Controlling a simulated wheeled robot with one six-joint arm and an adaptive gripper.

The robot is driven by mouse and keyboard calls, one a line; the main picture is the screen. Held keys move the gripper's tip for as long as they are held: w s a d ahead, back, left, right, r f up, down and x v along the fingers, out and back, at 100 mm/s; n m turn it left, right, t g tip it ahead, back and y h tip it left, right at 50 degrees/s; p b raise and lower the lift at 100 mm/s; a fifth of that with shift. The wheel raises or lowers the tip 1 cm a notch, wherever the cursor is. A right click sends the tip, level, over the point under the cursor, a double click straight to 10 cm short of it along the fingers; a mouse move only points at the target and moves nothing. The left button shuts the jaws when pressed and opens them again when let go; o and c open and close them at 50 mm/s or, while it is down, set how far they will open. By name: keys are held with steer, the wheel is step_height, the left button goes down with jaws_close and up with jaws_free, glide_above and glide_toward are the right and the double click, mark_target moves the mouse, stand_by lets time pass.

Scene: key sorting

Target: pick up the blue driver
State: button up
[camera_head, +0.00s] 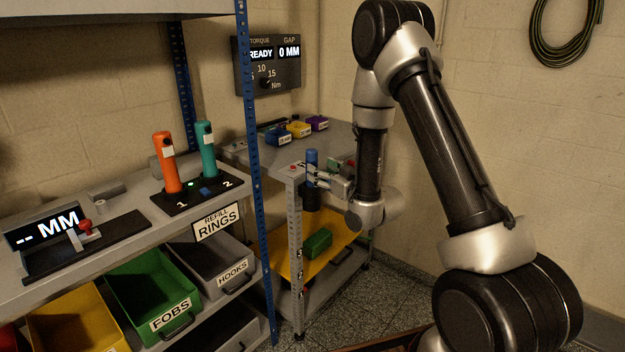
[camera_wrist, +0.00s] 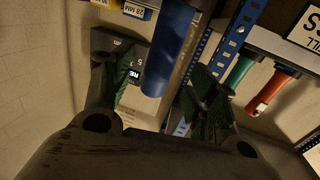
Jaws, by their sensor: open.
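The blue driver (camera_head: 312,163) stands upright at the front corner of the far grey bench, with a dark part below its blue handle. My gripper (camera_head: 319,179) is at the driver's height, reaching in from the right. In the wrist view the blue driver (camera_wrist: 172,48) lies between the two spread fingers of my gripper (camera_wrist: 160,92), nearer the far ends of the fingers. Gaps show on both sides of it, so the fingers look apart from it. The driver's lower end is partly hidden by the gripper in the head view.
An orange driver (camera_head: 167,162) and a teal driver (camera_head: 207,150) stand on a black numbered base on the near shelf. A blue perforated post (camera_head: 256,160) rises left of the blue driver. Small coloured bins (camera_head: 299,129) sit behind it. A yellow tray (camera_head: 285,262) is below.

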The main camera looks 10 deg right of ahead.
mark_target(315, 165)
steer(key=x, duration=0.5)
steer(key=shift+w+a+r, duration=0.1)
steer(key=shift+w+a, duration=0.1)
steer(key=shift+w, duration=0.1)
steer(key=c, duration=1.1)
